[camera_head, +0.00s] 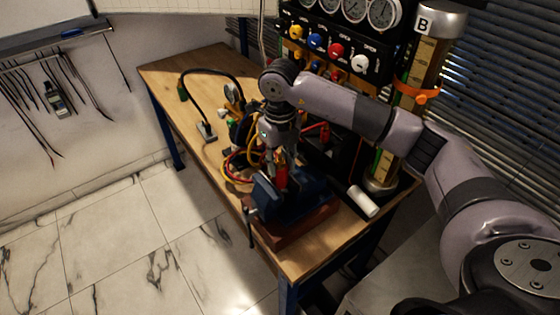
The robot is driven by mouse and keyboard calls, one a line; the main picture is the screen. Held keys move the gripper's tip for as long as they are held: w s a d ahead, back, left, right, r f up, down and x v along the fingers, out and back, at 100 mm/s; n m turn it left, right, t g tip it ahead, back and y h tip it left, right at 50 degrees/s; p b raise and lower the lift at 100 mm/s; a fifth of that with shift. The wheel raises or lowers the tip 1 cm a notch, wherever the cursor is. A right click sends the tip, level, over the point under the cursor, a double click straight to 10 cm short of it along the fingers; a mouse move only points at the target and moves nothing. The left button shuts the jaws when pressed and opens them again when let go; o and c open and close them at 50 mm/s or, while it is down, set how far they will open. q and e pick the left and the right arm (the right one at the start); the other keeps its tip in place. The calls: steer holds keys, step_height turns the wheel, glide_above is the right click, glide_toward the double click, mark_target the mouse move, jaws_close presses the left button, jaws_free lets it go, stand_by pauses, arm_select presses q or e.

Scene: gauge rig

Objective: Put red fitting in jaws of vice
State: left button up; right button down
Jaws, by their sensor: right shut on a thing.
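The red fitting (282,177) is upright, directly over the jaws of the blue vice (296,197). My right gripper (281,160) is shut on the fitting's upper part and points straight down. The fitting's lower end is at the jaws; I cannot tell whether it sits between them or just above. The vice stands on a reddish-brown block (290,236) at the table's front corner, with its handle hanging on the left. My left gripper is not in view.
The wooden table (190,75) holds coloured hoses (232,165) left of the vice and a black lamp (207,130). A white cylinder (362,200) lies to the right. A gauge panel (335,45) and a tall column labelled B (425,60) stand behind.

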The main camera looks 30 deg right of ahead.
steer(key=shift+f, duration=0.25)
arm_select(q)
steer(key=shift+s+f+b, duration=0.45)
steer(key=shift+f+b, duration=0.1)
steer(key=shift+b, duration=0.05)
arm_select(e)
steer(key=shift+f, duration=0.7)
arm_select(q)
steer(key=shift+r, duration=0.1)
arm_select(e)
steer(key=c, duration=1.2)
jaws_free()
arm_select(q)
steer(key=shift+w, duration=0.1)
